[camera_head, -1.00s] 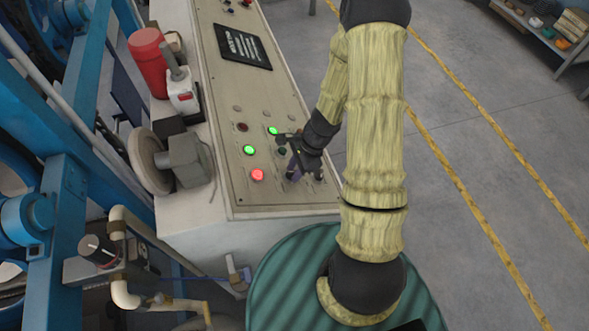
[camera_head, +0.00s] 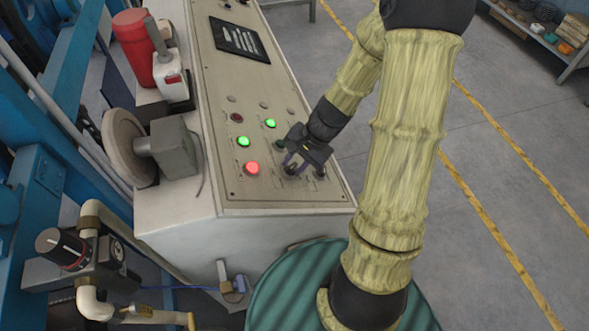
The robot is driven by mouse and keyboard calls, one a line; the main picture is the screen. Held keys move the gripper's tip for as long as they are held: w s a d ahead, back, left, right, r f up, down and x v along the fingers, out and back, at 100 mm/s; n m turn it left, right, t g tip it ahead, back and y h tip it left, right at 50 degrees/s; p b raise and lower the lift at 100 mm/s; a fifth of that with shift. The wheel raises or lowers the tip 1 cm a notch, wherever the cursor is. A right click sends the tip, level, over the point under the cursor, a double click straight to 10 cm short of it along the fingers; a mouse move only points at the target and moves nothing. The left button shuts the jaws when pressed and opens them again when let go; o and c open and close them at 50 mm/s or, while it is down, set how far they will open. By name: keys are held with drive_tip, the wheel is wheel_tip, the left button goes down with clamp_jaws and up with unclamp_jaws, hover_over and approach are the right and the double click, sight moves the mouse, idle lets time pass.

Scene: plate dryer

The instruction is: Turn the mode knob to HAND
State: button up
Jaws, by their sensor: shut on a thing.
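The control panel (camera_head: 228,182) is a beige sloped console face with lit buttons and small dark knobs. My gripper (camera_head: 291,167) is down at the lower right of the panel, its fingers shut on a small dark knob (camera_head: 291,171). My gripper partly hides this knob, and its pointer and labels are too small to read. A second dark knob (camera_head: 320,175) is just right of the fingers, near the panel's right edge.
A red lit button (camera_head: 252,168) and green lit buttons (camera_head: 243,141) (camera_head: 270,123) are left of and above my gripper. A grey handwheel unit (camera_head: 178,152) and a red cylinder (camera_head: 132,50) stand left of the panel. Open floor lies right.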

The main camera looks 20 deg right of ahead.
drive_tip(key=shift+n+b, duration=0.4)
drive_tip(key=shift+n, duration=0.1)
drive_tip(key=o, duration=0.6)
drive_tip(key=shift+o, duration=0.2)
drive_tip(key=v, duration=1.7)
drive_tip(key=shift+d, duration=0.2)
drive_tip(key=shift+s+r, duration=0.1)
drive_tip(key=shift+s, duration=0.05)
